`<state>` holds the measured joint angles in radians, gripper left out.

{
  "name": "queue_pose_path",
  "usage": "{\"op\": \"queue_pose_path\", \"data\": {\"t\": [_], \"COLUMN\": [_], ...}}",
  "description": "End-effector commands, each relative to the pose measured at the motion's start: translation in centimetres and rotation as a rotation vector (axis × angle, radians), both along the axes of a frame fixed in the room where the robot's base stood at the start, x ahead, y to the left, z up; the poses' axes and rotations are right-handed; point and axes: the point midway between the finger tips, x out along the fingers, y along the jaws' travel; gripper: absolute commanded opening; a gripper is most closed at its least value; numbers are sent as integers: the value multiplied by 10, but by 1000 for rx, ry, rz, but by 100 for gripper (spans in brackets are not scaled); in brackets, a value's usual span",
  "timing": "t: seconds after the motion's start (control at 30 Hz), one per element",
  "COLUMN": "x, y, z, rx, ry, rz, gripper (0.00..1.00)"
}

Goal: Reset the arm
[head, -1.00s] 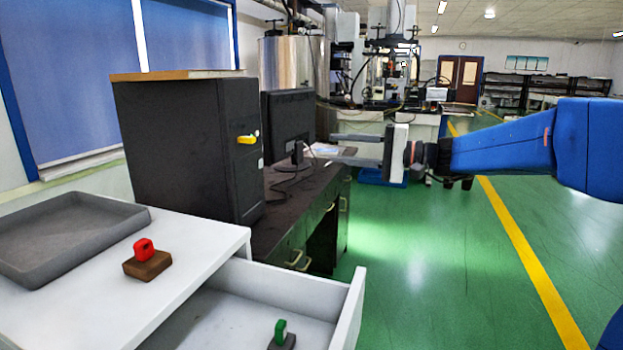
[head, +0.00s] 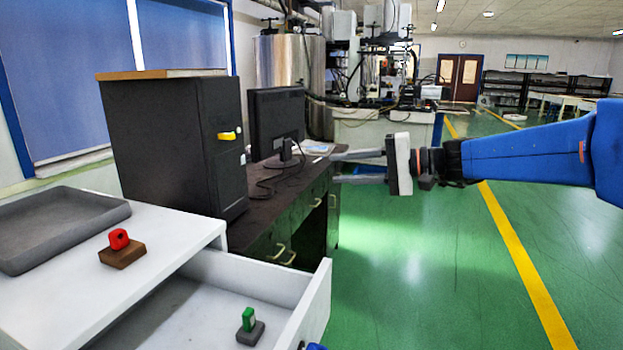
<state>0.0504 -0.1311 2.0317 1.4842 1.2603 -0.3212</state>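My gripper (head: 335,168) points left at the end of my blue arm. Its two grey fingers are apart with nothing between them. It is in the air over the green floor, to the right of the dark desk (head: 290,215). A red-topped mould with a brown base (head: 122,256) stands on the white cabinet top. A green-topped mould with a grey base (head: 250,328) stands inside the open white drawer (head: 190,308). My gripper is well away from both moulds.
A grey tray (head: 60,250) lies on the white cabinet (head: 165,237). A black cabinet with a yellow handle (head: 165,130) and a monitor (head: 275,120) stand behind it. The green floor at right (head: 430,270) is clear, with a yellow line.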

Motion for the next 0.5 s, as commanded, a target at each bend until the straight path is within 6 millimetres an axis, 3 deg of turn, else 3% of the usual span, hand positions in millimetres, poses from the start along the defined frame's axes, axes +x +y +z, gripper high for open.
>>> {"op": "queue_pose_path", "data": {"t": [0.27,0.5], "x": [-63,-147], "y": [-7,-41], "z": [-46,-116], "rx": [-215,-540], "ry": [23,32], "rz": [22,34], "gripper": [34,34]}}
